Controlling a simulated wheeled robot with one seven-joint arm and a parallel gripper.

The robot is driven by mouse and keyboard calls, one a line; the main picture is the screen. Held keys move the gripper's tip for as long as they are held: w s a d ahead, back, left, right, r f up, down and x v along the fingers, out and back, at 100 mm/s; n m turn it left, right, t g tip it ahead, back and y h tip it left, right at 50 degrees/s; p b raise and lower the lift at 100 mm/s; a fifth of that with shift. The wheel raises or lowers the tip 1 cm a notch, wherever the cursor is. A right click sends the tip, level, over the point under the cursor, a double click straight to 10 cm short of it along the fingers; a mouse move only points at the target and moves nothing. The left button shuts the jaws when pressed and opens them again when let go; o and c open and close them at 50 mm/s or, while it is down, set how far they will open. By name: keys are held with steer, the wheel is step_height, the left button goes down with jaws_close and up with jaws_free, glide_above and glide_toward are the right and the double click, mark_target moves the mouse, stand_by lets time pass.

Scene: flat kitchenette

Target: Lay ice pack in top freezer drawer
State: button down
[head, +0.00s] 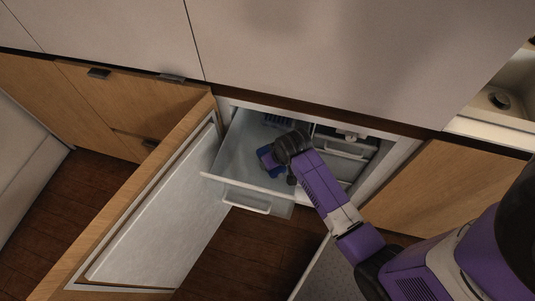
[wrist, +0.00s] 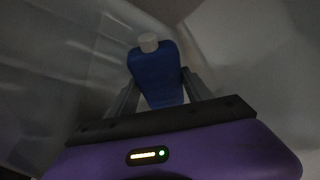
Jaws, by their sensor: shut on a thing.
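The ice pack (wrist: 155,75) is blue with a pale cap and sits between the fingers of my gripper (wrist: 160,92) in the wrist view. In the head view the blue ice pack (head: 265,156) shows at the end of my gripper (head: 274,158), over the pulled-out top freezer drawer (head: 238,184). The drawer is clear with a white front edge and a handle. My gripper is shut on the ice pack, inside the drawer's outline. I cannot tell whether the pack touches the drawer floor.
The wood-fronted freezer door (head: 160,215) stands open to the left of the drawer. A dark blue rack-like item (head: 278,119) is at the back of the drawer. Shelves or bins (head: 342,147) show to the right. A second pale door panel (head: 322,272) stands below my arm.

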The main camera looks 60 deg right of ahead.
steer(key=w, duration=0.1)
steer(key=w+d, duration=0.1)
steer(key=w, duration=0.1)
steer(key=shift+w+d+f, duration=0.25)
steer(key=shift+d+f, duration=0.1)
steer(key=shift+f, duration=0.2)
steer(key=shift+f, duration=0.15)
steer(key=shift+c, duration=2.2)
jaws_free()
steer(key=p+v, duration=0.1)
steer(key=v, duration=1.1)
steer(key=shift+p, duration=0.35)
steer(key=shift+a, duration=0.1)
